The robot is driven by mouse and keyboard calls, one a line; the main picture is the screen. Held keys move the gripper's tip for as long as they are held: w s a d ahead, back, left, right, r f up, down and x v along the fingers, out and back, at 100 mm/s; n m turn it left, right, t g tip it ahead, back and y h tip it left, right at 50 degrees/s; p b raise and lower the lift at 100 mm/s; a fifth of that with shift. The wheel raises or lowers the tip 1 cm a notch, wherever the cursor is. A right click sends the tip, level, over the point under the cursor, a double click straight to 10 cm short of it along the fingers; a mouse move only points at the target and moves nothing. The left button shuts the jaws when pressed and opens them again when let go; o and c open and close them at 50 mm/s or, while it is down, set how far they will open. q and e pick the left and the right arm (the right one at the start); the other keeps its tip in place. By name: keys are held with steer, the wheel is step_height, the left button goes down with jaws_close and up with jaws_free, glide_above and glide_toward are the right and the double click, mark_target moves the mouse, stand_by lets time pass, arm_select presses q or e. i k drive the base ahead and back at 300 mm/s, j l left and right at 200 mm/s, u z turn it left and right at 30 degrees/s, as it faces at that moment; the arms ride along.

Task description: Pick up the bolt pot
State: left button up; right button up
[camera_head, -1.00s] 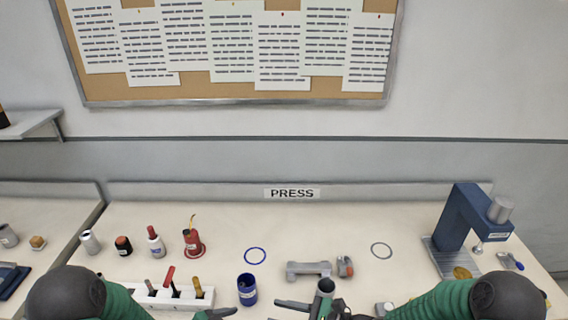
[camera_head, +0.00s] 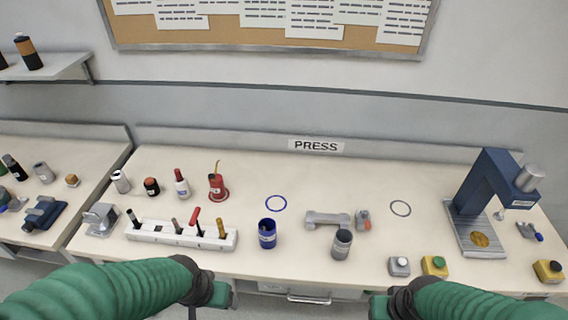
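Two pots stand upright on the bench: a blue pot (camera_head: 267,234) with a pale label, and a dark grey pot (camera_head: 342,244) to its right. I cannot tell from their markings which is the bolt pot, and their contents are not clear. My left gripper (camera_head: 222,296) is low in the picture, in front of the bench edge and left of the blue pot. My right gripper (camera_head: 378,306) is at the bottom, in front of the bench and right of the grey pot. Both are apart from the pots; their fingers are mostly hidden.
A blue ring (camera_head: 276,203) and a grey ring (camera_head: 400,208) mark the bench. A grey clamp-like part (camera_head: 328,219) lies behind the pots. A white tool rack (camera_head: 180,235) stands left, a blue press (camera_head: 484,190) right. Button boxes (camera_head: 434,266) sit near the front edge.

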mark_target(267, 239)
steer(key=i, duration=0.45)
steer(key=u, duration=0.4)
steer(key=i+l+u, duration=0.1)
steer(key=u, duration=0.75)
steer(key=i+l+u, duration=0.1)
steer(key=u, duration=0.3)
